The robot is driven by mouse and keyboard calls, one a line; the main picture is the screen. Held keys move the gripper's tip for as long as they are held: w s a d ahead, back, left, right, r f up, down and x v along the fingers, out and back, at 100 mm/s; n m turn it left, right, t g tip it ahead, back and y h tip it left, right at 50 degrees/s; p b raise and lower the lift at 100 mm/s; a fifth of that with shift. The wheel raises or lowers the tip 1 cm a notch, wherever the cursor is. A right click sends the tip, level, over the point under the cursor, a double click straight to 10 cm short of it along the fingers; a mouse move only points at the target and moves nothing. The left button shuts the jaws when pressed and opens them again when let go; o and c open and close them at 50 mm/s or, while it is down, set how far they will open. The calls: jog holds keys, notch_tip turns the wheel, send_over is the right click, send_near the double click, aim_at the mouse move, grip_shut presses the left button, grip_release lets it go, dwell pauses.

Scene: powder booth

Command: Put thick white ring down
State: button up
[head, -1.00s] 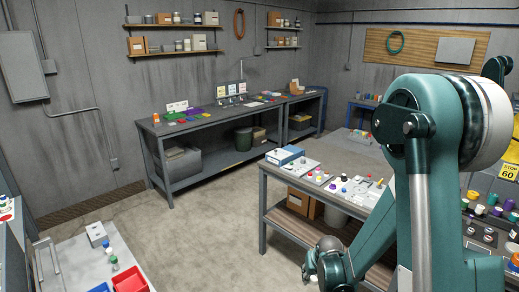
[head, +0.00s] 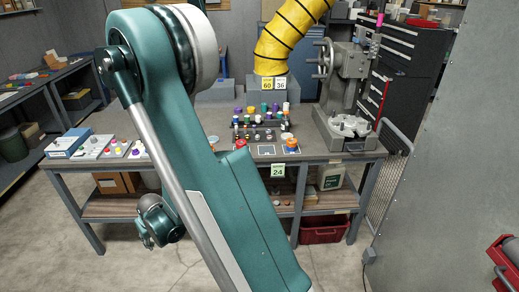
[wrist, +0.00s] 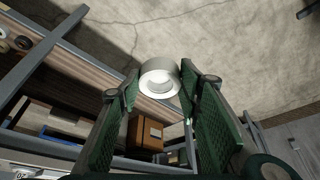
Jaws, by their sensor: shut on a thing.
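In the wrist view, my gripper (wrist: 161,84) is shut on the thick white ring (wrist: 158,70). The ring sits between the tips of the two green-padded fingers, with its round opening partly facing the camera. It is held in the air, with the concrete floor and a bench with a shelf behind it. In the head view, my wrist hangs low in front of the workbench, left of my large green arm link. I cannot make out the ring there.
The workbench (head: 320,158) holds a rack of coloured caps (head: 262,122), white-outlined squares (head: 267,150), a press (head: 345,95) and boxes at the left. A yellow hose (head: 285,40) hangs behind. A grey panel (head: 450,150) stands at the right.

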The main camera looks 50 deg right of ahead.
jog(key=w+d+r+m+h+p, duration=0.1)
jog(key=w+d+r+m, duration=0.2)
jog(key=d, duration=0.9)
jog(key=w+d+r+m+h+p, duration=0.1)
jog(key=w+d+r, duration=0.25)
jog(key=d, duration=0.85)
jog(key=w+d+r+m+p, duration=0.2)
jog(key=w+d+r, duration=0.15)
jog(key=d, duration=0.85)
jog(key=s+d+r+m, duration=0.2)
jog(key=s+d+r, duration=0.1)
jog(key=d, duration=0.8)
jog(key=s+d+r+m+g+h+p, duration=0.1)
jog(key=s+d+r, duration=0.2)
jog(key=d, duration=0.9)
jog(key=s+d+r+m+g+p, duration=0.1)
jog(key=s+d+r, duration=0.3)
jog(key=d, duration=0.7)
notch_tip(320, 180, up, 2)
jog(key=shift+d+r+m+h, duration=0.1)
jog(key=shift+d+m+h, duration=0.25)
jog(key=shift+m, duration=0.45)
jog(key=shift+a, duration=0.1)
jog(key=shift+f+p, duration=0.3)
jog(key=shift+f, duration=2.85)
jog(key=shift+f, duration=0.15)
jog(key=shift+f, duration=1.75)
